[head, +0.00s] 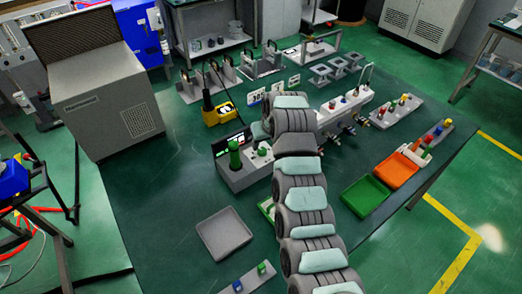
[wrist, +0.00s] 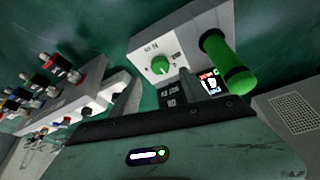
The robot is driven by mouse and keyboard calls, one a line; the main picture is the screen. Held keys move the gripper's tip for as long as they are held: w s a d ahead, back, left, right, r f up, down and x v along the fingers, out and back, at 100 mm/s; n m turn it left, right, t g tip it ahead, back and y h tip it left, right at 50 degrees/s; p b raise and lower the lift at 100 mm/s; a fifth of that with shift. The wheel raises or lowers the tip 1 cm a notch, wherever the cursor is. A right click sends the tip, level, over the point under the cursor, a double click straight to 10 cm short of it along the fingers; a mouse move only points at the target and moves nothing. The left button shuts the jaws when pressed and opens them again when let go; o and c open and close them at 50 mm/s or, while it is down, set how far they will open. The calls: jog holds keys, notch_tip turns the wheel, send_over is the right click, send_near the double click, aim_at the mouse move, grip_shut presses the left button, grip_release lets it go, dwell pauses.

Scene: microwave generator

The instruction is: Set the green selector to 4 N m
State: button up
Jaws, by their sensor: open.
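The green selector (wrist: 160,65) is a small round knob on the pale face of a grey box (wrist: 143,45); the markings around it are too small to read. In the head view the box (head: 236,180) stands on the green table left of my arm. A thick green cylinder (wrist: 228,62) rises from the box to the right of the selector. A small lit display (wrist: 209,84) with red and green marks is partly covered by a finger. My gripper (wrist: 157,92) is open, its fingers apart and short of the selector, with nothing seen between them. In the head view my arm hides the gripper.
A grey fixture with several coloured knobs (wrist: 60,68) is left in the wrist view. In the head view, a grey tray (head: 224,234), a green tray (head: 365,196), an orange tray (head: 396,170) and a yellow device (head: 219,114) share the table. A large grey cabinet (head: 105,100) stands at left.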

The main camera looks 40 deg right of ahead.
aim_at(262, 150)
jog(key=shift+b+x, duration=0.45)
jog(key=shift+x, duration=2.8)
grip_shut()
